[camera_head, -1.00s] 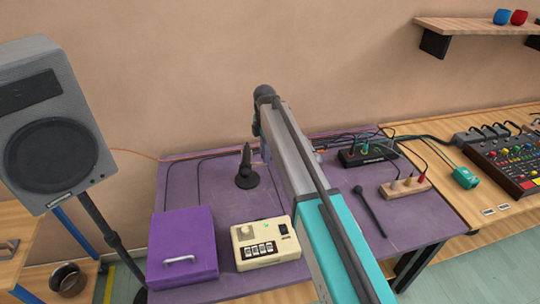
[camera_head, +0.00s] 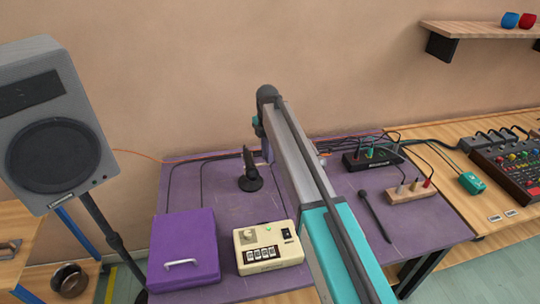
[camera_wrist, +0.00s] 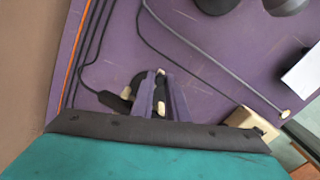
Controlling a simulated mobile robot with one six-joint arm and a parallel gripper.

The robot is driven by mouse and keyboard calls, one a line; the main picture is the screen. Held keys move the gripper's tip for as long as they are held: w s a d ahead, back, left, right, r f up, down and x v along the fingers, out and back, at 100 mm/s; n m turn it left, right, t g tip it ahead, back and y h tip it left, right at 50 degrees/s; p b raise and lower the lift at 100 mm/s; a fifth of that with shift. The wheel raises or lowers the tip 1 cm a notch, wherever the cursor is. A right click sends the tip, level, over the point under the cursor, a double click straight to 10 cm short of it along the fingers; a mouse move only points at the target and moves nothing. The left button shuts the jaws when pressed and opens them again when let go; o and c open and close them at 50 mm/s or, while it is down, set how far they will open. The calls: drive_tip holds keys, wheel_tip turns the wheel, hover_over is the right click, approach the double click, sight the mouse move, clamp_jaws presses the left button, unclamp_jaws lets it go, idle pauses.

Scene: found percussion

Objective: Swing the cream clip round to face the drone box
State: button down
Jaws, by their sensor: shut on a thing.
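The cream box with a knob and several switches (camera_head: 268,248), which looks like the drone box, sits at the table's front edge, right of the purple case. In the wrist view my gripper (camera_wrist: 160,96) is shut on a small dark piece with cream ends, seemingly the cream clip (camera_wrist: 160,108). It is low over the purple tabletop, and a dark cable runs off beside it. The clip's facing is hard to tell. In the head view my arm hides the gripper and most of the clip.
A purple case (camera_head: 184,250) and a small black microphone stand (camera_head: 250,179) stand left of my arm. A black rod (camera_head: 374,214), a wooden jack block (camera_head: 411,190) and a black cable box (camera_head: 369,160) lie to the right. Cables run along the back.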

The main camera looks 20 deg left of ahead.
drive_tip(key=shift+w+d+r, duration=0.1)
drive_tip(key=shift+w+r, duration=0.05)
drive_tip(key=shift+w, duration=0.15)
drive_tip(key=c, duration=1.7)
unclamp_jaws()
drive_tip(key=shift+c, duration=0.2)
drive_tip(key=shift+s, duration=0.1)
drive_tip(key=shift+s, duration=0.1)
wheel_tip(320, 180, up, 14)
drive_tip(key=b, duration=0.3)
drive_tip(key=shift+f, duration=0.2)
drive_tip(key=shift+r, duration=0.1)
